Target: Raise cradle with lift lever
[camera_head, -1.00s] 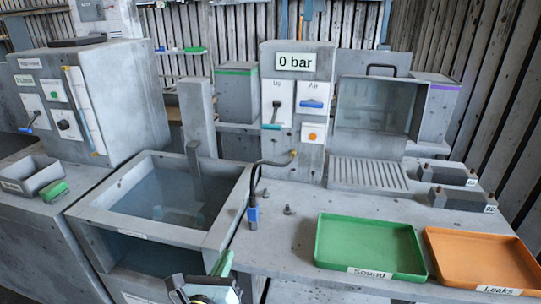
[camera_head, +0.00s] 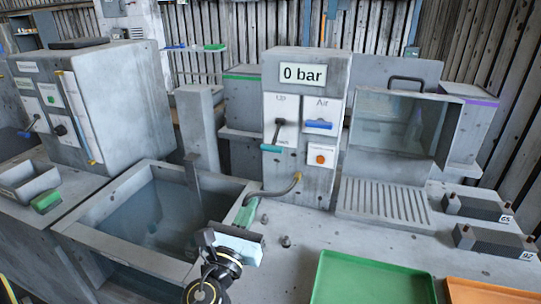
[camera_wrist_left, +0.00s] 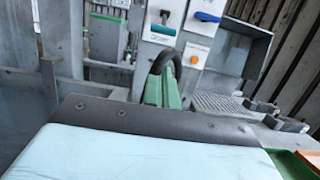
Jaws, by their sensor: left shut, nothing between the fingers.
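The lift lever (camera_head: 278,134) is on the front of the grey column, on a white plate marked "Up" at its top. Its dark stem slants down to a green handle (camera_head: 271,149) near the plate's bottom. The lever also shows in the left wrist view (camera_wrist_left: 164,20). My left gripper (camera_head: 246,210) is shut and empty, above the tank's right rim, below and in front of the lever and apart from it. Its green fingers show in the left wrist view (camera_wrist_left: 161,92). The cradle cannot be made out clearly in the water tank (camera_head: 215,257); a dark upright post (camera_head: 192,170) stands at its back.
A dark hose (camera_head: 283,192) curves from the column close behind my left gripper. The blue air lever (camera_head: 319,124) and orange button (camera_head: 320,159) sit right of the lift lever. The display (camera_head: 303,73) reads "0 bar". A green tray (camera_head: 372,283) lies front right.

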